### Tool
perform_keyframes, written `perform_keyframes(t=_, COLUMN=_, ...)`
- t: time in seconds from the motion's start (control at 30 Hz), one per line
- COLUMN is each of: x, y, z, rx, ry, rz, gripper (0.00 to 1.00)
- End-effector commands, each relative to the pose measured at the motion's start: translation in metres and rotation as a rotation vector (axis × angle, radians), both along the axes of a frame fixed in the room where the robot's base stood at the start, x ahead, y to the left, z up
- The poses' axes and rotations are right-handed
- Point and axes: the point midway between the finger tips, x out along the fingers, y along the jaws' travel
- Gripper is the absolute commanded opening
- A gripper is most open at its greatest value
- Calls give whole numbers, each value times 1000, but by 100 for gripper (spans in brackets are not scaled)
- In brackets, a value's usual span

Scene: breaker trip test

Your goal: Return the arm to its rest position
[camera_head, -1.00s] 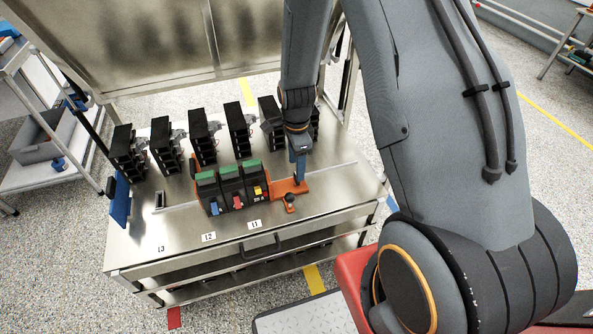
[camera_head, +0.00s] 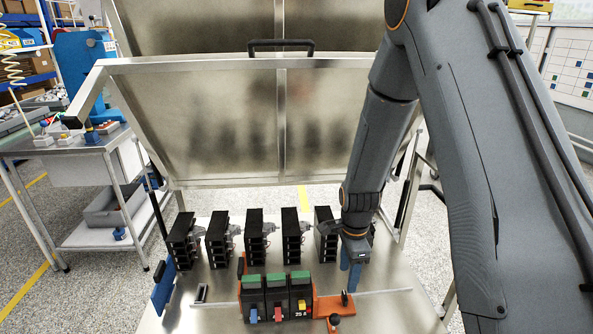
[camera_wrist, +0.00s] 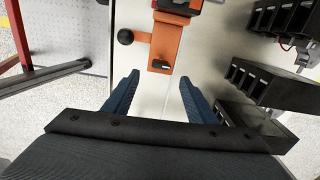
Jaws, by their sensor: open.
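My arm reaches down from the upper right in the head view, with my gripper (camera_head: 351,276) low over the right part of the metal table. In the wrist view my gripper (camera_wrist: 158,90) shows two blue fingers spread apart with nothing between them. An orange clamp piece (camera_wrist: 166,43) with a black knob lies just beyond the fingertips. In the head view the same orange piece (camera_head: 327,303) sits left of my gripper, against the right end of a row of three breakers (camera_head: 277,297). The breakers have green tops.
Several black modules (camera_head: 254,237) stand in a row behind the breakers, close to my gripper's left. A raised metal lid (camera_head: 225,125) with a black handle rises behind the table. A side table (camera_head: 80,150) stands at the left. The table's right front is clear.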

Motion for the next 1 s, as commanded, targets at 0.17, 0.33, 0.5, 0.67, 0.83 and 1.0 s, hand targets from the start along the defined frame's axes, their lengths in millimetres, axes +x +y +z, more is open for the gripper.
perform_keyframes(t=0.17, x=-25, y=1, z=47, rx=-2, ry=-12, rz=283, gripper=52)
perform_keyframes(t=0.33, x=-66, y=1, z=97, rx=-7, ry=-19, rz=676, gripper=52)
perform_keyframes(t=0.5, x=-113, y=2, z=136, rx=-14, ry=-25, rz=1063, gripper=52)
perform_keyframes(t=0.67, x=-150, y=2, z=157, rx=-19, ry=-26, rz=1351, gripper=52)
perform_keyframes(t=0.83, x=-170, y=2, z=165, rx=-22, ry=-26, rz=1508, gripper=52)
perform_keyframes(t=1.0, x=-173, y=2, z=166, rx=-22, ry=-26, rz=1529, gripper=52)
